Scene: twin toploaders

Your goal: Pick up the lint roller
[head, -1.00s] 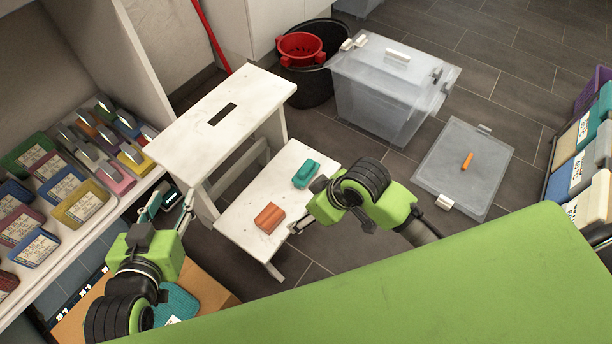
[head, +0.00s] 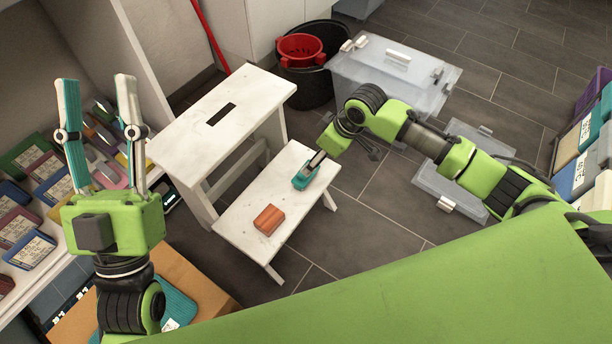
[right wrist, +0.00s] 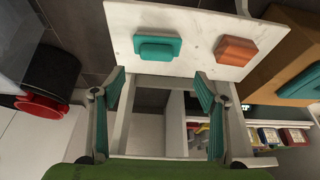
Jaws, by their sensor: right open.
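I cannot make out anything that is clearly a lint roller. A teal block with a raised top (head: 301,182) and an orange-brown block (head: 268,219) lie on the low white step. Both also show in the right wrist view, the teal block (right wrist: 157,48) above the gap between the fingers and the orange-brown block (right wrist: 236,51) to its right. My right gripper (right wrist: 160,82) is open and empty, its fingers wide apart. In the head view it hangs close to the teal block and partly overlaps it. My left gripper (head: 97,82) is open and empty, fingers up, before the shelf.
The white step stool (head: 177,147) stands behind the low step. A clear plastic box (head: 375,75) and its lid (head: 435,183) are on the floor, partly behind my right arm. A black bucket with a red colander (head: 299,46) stands at the back. A cardboard box (head: 205,285) is lower left.

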